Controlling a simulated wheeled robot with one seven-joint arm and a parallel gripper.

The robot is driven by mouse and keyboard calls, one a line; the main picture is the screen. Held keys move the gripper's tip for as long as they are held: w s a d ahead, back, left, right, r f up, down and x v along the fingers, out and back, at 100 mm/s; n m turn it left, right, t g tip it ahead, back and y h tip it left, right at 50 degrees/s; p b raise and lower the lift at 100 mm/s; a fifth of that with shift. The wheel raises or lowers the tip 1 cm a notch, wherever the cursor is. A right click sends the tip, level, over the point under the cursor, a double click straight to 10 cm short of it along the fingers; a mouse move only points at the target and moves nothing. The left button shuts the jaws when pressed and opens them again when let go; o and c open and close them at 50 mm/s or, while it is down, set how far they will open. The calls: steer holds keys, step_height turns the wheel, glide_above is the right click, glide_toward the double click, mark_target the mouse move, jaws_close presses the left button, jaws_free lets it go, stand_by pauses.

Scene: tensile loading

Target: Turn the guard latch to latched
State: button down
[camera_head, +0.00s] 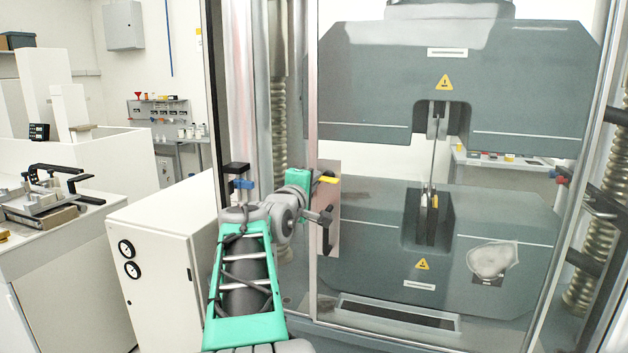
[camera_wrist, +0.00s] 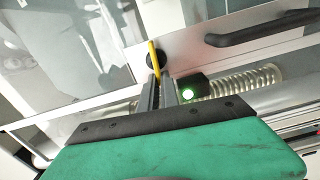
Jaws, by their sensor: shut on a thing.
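The guard latch (camera_head: 328,180) is a small yellow lever on the metal plate of the guard door's frame. In the wrist view the yellow latch (camera_wrist: 153,56) stands on a round black base, with its lower end between the fingertips. My gripper (camera_wrist: 158,82) is shut on the latch lever. In the head view my gripper (camera_head: 315,178) reaches the plate from the left, and its fingers are mostly hidden by my own wrist.
A black door handle (camera_head: 327,232) sits just below the latch; it also shows in the wrist view (camera_wrist: 262,28). A lit green lamp (camera_wrist: 187,92) is close beside the fingers. Behind the clear guard stands the testing machine (camera_head: 365,75). A white cabinet (camera_head: 160,280) stands left of my arm.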

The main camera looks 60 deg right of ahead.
steer(key=shift+f+n, duration=0.1)
steer(key=shift+n, duration=0.5)
steer(key=c, duration=1.6)
jaws_free()
steer(key=s+a+b, duration=0.1)
steer(key=a+b, duration=0.1)
steer(key=a, duration=0.5)
steer(key=shift+a, duration=0.4)
steer(key=shift+s, duration=0.1)
